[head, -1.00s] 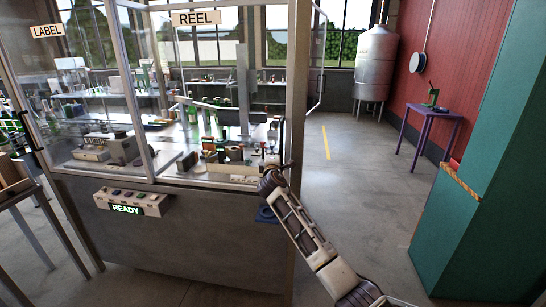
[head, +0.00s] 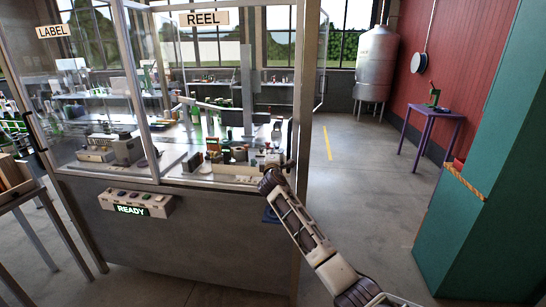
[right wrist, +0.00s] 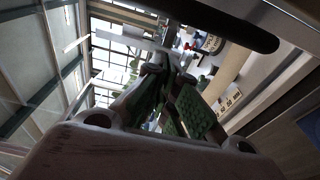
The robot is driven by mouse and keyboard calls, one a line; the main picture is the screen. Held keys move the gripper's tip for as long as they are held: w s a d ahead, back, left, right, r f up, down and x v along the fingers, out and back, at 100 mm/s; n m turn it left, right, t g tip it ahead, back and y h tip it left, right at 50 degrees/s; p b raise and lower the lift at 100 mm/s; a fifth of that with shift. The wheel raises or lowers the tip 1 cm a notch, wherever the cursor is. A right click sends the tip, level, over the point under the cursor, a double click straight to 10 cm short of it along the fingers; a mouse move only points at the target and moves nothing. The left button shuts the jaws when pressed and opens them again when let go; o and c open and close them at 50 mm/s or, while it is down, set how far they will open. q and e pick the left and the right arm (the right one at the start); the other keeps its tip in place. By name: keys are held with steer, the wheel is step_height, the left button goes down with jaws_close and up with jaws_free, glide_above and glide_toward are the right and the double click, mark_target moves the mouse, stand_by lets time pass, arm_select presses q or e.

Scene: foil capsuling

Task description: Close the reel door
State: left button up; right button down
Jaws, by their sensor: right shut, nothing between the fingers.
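The reel bay sits under the REEL sign (head: 208,18) on the glass-walled station. A slim dark upright handle (head: 290,138) stands by the right post of the bay. How far the clear reel door is open cannot be told. My right gripper (head: 284,166) is at the lower right corner of the bay, close below the handle; contact is unclear. In the right wrist view the fingers (right wrist: 178,100) with green pads are closed and empty. A thick black bar (right wrist: 215,25) crosses the top of that view, close to the gripper. My left gripper is not in view.
A control box (head: 135,202) with a lit READY sign is on the station's front. Inside the bay are several small devices. A teal cabinet (head: 490,190) stands at the right, a purple table (head: 430,115) behind it. The floor between is clear.

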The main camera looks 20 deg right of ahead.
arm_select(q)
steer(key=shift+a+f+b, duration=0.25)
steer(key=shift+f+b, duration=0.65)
arm_select(e)
steer(key=v, duration=0.9)
steer(key=shift+a, duration=0.55)
steer(key=shift+s, duration=0.15)
